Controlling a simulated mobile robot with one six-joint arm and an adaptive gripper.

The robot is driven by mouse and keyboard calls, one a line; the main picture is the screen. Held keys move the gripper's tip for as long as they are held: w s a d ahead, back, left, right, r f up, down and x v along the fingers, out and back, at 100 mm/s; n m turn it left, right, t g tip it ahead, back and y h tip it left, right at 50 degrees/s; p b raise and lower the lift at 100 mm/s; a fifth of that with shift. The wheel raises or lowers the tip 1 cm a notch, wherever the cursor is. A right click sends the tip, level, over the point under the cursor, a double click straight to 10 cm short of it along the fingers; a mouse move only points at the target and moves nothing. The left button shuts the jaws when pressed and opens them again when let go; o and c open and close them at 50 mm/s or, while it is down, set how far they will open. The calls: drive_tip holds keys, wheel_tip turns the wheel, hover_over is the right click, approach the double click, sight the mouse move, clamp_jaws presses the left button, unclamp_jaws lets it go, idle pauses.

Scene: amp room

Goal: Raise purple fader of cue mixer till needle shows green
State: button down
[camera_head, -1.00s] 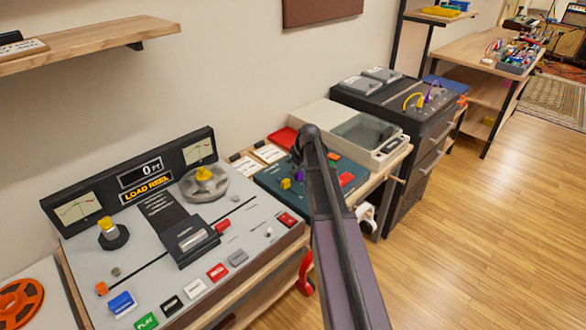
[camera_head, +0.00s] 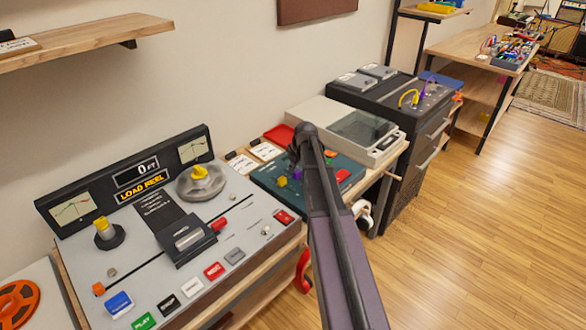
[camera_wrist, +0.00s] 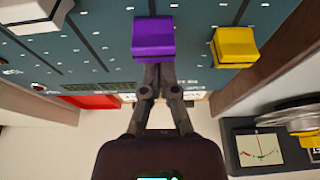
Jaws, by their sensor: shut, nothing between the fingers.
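The cue mixer (camera_head: 263,178) is a teal panel beside the tape machine, partly hidden by my arm. Its purple fader (camera_head: 297,173) stands next to a yellow fader (camera_head: 282,181). In the wrist view the purple fader cap (camera_wrist: 153,38) is large at top centre, with the yellow cap (camera_wrist: 235,46) to its right. My gripper (camera_wrist: 158,72) is shut and empty, its fingertips at the lower edge of the purple cap; I cannot tell if they touch. In the head view my gripper is mostly hidden by my arm. I cannot make out a needle on the mixer.
The tape machine (camera_head: 225,232) stands left of the mixer; its right-hand meter (camera_wrist: 262,150) shows in the wrist view. A turntable (camera_head: 335,130) stands behind the mixer, and a red tray (camera_head: 278,135) near the wall. A pale grey cap (camera_wrist: 28,12) is left of the purple one.

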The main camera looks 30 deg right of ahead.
drive_tip(key=w, duration=0.1)
drive_tip(key=w+a, duration=0.1)
drive_tip(key=w, duration=0.1)
drive_tip(key=shift+w+a+r+p, duration=0.15)
drive_tip(key=shift+r+p, duration=0.15)
drive_tip(key=shift+p, duration=0.05)
drive_tip(key=shift+p+v, duration=0.75)
drive_tip(key=shift+v, duration=0.25)
drive_tip(key=p+v, duration=0.7)
drive_tip(key=shift+s+r, duration=0.2)
drive_tip(key=s+a+f+m+g+h, duration=0.1)
drive_tip(key=s+a+m+g, duration=0.2)
drive_tip(key=s+a, duration=1.9)
drive_tip(key=shift+s+a+m+g, duration=0.3)
drive_tip(key=shift+s+a+m, duration=0.15)
drive_tip(key=shift+s, duration=0.4)
drive_tip(key=shift+d, duration=0.15)
